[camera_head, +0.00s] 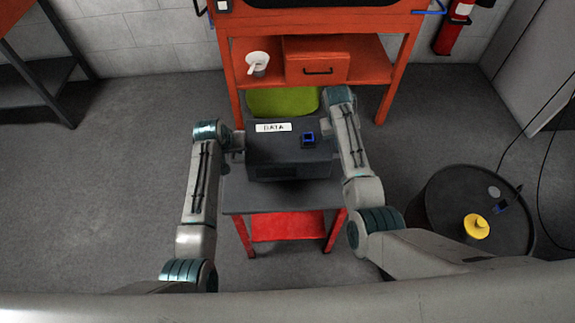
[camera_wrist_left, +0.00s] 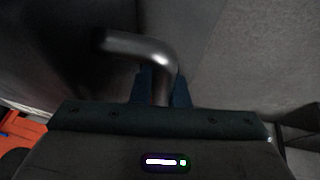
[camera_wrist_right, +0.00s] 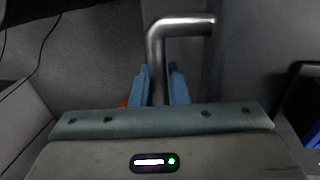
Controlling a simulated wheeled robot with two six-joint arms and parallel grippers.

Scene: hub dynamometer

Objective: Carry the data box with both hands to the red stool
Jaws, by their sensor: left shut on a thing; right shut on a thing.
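The data box (camera_head: 290,158) is dark grey with a white DATA label (camera_head: 273,127) and a small blue-rimmed device on top. It is level, over the grey top (camera_head: 250,202) of a red-legged stand with a red lower shelf, the only thing here resembling the red stool. I cannot tell whether the box touches that top. My left gripper (camera_head: 238,148) is shut on the box's left handle (camera_wrist_left: 140,46), a bent metal bar. My right gripper (camera_head: 331,130) is shut on the right handle (camera_wrist_right: 180,24). The box's underside is hidden.
Behind the box stand a lime-green object (camera_head: 282,101) and an orange bench (camera_head: 237,97) with a white cup (camera_head: 258,63) and a drawer (camera_head: 317,65). A dark round drum (camera_head: 447,205) with a yellow item (camera_head: 476,226) stands right. The floor at left is clear.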

